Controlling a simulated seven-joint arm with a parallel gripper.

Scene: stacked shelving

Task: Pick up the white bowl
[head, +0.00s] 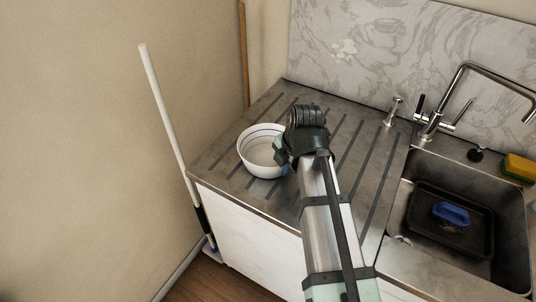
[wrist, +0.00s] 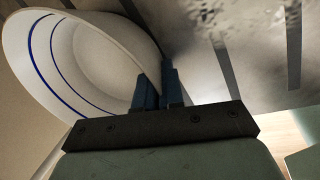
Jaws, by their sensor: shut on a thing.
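The white bowl (head: 257,158) with dark blue lines inside its rim is at the left end of the ribbed draining counter. It also shows in the wrist view (wrist: 92,60), where it fills the upper left and looks tilted. My gripper (wrist: 156,90) is shut on the bowl's wall, with one blue finger inside the bowl and the other outside. In the head view my gripper (head: 288,163) is at the bowl's right side, and my arm partly hides that side. I cannot tell whether the bowl's base touches the counter.
The draining counter (head: 340,131) is clear around the bowl. To the right is a sink (head: 411,213) with a dark tray (head: 440,235) and blue brush-like item (head: 451,213) in it. A tap (head: 432,125) and yellow-green sponge (head: 520,167) are behind. A white pole (head: 166,110) leans at left.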

